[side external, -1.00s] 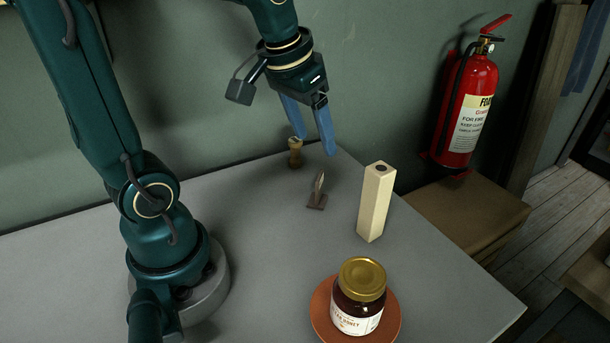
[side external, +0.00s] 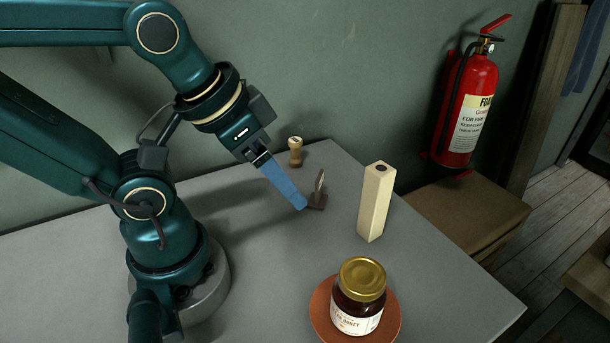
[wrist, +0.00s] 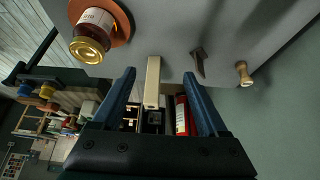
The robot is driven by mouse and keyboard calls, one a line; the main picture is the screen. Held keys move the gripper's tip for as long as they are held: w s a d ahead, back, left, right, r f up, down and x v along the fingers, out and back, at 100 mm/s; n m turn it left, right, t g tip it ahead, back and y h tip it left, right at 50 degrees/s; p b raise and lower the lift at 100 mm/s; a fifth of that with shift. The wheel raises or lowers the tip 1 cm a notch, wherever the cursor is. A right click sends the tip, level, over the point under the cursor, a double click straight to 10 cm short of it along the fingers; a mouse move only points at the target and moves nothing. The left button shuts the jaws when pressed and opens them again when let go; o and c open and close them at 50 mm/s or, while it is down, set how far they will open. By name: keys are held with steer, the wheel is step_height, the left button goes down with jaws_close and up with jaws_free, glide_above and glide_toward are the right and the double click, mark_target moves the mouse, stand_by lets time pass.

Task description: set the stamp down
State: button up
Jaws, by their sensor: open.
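The stamp (side external: 295,152), a small pale wooden piece with a rounded top, stands upright on the grey table near the back wall. It also shows at the right of the wrist view (wrist: 244,74). My gripper (side external: 302,205) is open and empty, apart from the stamp and in front of it in the side view. Its blue fingers overlap in that view, and the fingertips appear close to a small dark pointed piece on a flat base (side external: 318,192). I cannot tell whether they touch it. In the wrist view the two fingers (wrist: 160,74) are spread wide.
A tall cream block (side external: 375,203) stands right of the dark piece. A honey jar (side external: 358,300) with a gold lid sits on a terracotta saucer (side external: 394,328) at the front. A red fire extinguisher (side external: 471,112) hangs on the wall. The table's left part is clear.

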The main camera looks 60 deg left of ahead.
step_height(320, 180, up, 5)
steer(key=n+g+y, duration=0.2)
steer(key=n+g, duration=0.1)
steer(key=n, duration=0.4)
glide_above(293, 141)
steer(key=f, duration=1.4)
steer(key=shift+s+d+f, duration=0.25)
steer(key=shift+d+f, duration=0.05)
steer(key=shift+f, duration=0.05)
steer(key=shift+x, duration=2.55)
jaws_close()
